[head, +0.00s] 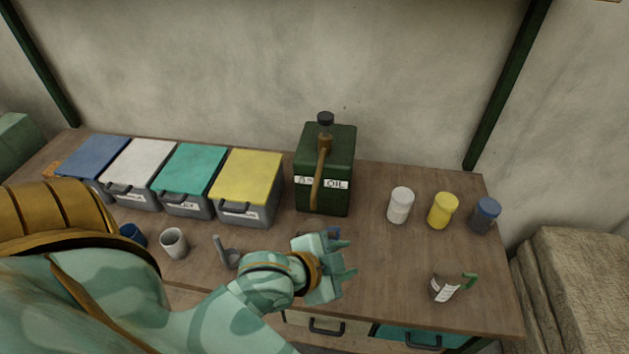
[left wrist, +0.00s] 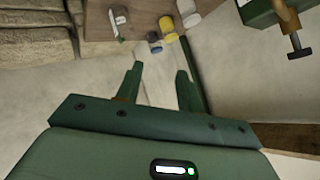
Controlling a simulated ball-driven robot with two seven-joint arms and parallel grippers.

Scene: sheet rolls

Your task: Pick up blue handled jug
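My left gripper (head: 347,258) is above the front middle of the bench, fingers pointing right. In the left wrist view, its two fingers (left wrist: 159,78) stand apart with nothing between them. A jug with a green handle (head: 445,289) stands at the front right of the bench. A grey jug (head: 230,257) with a grey handle stands left of my gripper. My right gripper is not in view.
Lidded bins, including a yellow-lidded one (head: 250,180), line the back left. A blue mug (head: 132,235) and grey cup (head: 173,243) stand before them. White (head: 401,205), yellow (head: 443,211) and blue (head: 485,215) jars stand right.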

